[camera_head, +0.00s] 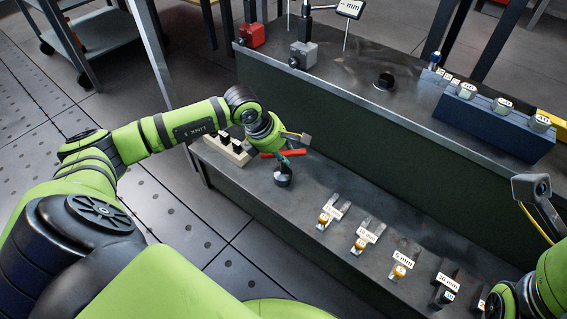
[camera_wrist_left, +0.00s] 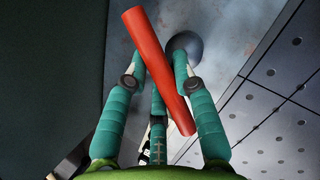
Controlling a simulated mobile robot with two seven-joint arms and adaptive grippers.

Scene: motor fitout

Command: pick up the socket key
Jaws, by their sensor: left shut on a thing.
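A red bar (camera_head: 292,153), which I take to be the socket key, shows at my left gripper (camera_head: 282,157) over the left part of the lower bench shelf. In the left wrist view the red bar (camera_wrist_left: 158,70) lies slanted across the teal fingers of my left gripper (camera_wrist_left: 159,80), which is shut on it. Its lower end reaches past the right finger. The fingers hide part of it in the head view. My right arm shows at the lower right, but its fingers are out of view.
A dark round-based piece (camera_head: 283,178) stands on the shelf just below the gripper. A pale block with black pieces (camera_head: 226,149) is to the left. Several labelled parts (camera_head: 362,240) line the shelf's front. A blue rack (camera_head: 490,122) stands on the upper bench.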

